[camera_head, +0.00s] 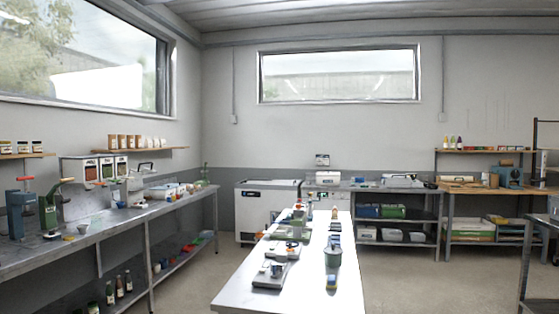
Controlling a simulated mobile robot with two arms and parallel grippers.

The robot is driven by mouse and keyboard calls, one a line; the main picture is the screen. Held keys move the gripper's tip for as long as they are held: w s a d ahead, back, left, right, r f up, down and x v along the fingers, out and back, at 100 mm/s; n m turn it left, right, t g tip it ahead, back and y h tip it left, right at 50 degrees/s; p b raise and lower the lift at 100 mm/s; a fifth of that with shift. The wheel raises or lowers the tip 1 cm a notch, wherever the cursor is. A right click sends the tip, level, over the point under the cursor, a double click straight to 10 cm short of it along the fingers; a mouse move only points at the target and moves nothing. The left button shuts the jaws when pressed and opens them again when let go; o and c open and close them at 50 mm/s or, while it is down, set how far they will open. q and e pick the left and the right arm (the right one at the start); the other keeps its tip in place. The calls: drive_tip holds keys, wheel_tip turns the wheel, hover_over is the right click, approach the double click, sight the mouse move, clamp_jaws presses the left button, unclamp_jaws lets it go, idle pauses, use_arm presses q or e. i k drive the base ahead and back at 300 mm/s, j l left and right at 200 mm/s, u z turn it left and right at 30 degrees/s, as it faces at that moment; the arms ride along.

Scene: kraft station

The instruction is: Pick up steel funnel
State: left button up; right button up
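I cannot make out a steel funnel for certain; the items are small and far off. A small greyish cup-like piece (83,228) sits on the left counter (110,226), and I cannot tell whether it is a funnel. A small metallic-looking item (276,269) stands on a flat device on the white central table (312,282), also too small to name surely. Neither of my grippers shows in this view.
The left counter carries a blue press (20,212), a green press (48,210) and dispensers. Bottles (119,286) stand on its lower shelf. A white chest freezer (266,209) and shelved benches line the back. Floor (190,285) is clear between counter and table. A metal rack (530,258) stands right.

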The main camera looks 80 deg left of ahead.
sight(83, 229)
drive_tip(key=u, duration=3.9)
